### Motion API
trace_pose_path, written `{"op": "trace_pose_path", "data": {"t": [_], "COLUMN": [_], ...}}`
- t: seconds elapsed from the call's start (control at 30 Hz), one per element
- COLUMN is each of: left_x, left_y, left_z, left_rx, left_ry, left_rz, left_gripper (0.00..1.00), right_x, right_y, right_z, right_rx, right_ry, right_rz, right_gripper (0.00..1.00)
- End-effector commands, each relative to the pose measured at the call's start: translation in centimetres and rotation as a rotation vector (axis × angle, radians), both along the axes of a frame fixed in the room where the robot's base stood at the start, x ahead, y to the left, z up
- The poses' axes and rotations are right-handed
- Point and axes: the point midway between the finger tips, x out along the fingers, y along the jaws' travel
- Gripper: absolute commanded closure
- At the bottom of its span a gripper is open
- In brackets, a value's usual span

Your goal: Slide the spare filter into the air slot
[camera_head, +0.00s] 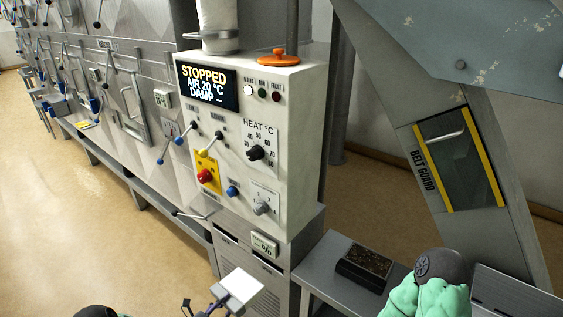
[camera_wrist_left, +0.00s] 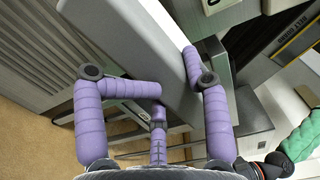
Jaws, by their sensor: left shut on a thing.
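The spare filter (camera_head: 239,289) is a pale flat slab at the bottom of the head view. It also shows in the wrist view as a long grey slab (camera_wrist_left: 145,45). My left gripper (camera_head: 202,307) is shut on it; its purple fingers (camera_wrist_left: 165,95) lie on both sides of the slab. The grey cabinet (camera_head: 306,228) under the control box has dark narrow slots, one on the left (camera_head: 224,236) and one on the right (camera_head: 267,263). Which is the air slot I cannot tell. The filter is in front of and below these slots, apart from them. My right gripper is out of view.
The white control box (camera_head: 305,105) reads STOPPED and stands above the cabinet. A dark tray (camera_head: 365,264) sits on a grey bench right of the cabinet. A belt guard (camera_head: 459,160) stands at right. My green-covered right arm (camera_head: 430,298) is at lower right. Open floor lies left.

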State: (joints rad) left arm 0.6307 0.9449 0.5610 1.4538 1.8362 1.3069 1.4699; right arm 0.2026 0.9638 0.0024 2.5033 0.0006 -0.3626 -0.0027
Motion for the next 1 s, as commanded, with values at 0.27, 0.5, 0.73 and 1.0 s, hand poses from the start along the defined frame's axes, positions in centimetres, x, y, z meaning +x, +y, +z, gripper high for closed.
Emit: {"op": "trace_pose_path", "data": {"t": [0.27,0.5,0.73,1.0], "left_x": [-1.9,-3.4,-4.1,-4.1], "left_y": [1.6,2.8,3.2,3.2], "left_z": [0.1,0.1,0.1,0.1], "left_rx": [0.000,-0.001,-0.001,0.001], "left_ry": [0.000,-0.001,-0.001,-0.002], "left_rz": [0.001,0.002,0.000,0.000], "left_gripper": [1.00,1.00,1.00,1.00], "right_x": [0.0,0.0,0.0,0.0], "right_y": [0.0,0.0,0.0,0.0], "right_z": [0.4,0.7,0.7,0.7], "right_rx": [0.000,0.000,0.000,0.000], "right_ry": [0.000,0.000,0.000,0.000], "right_rz": [0.000,0.000,0.000,0.000], "right_gripper": [1.00,1.00,1.00,1.00]}}
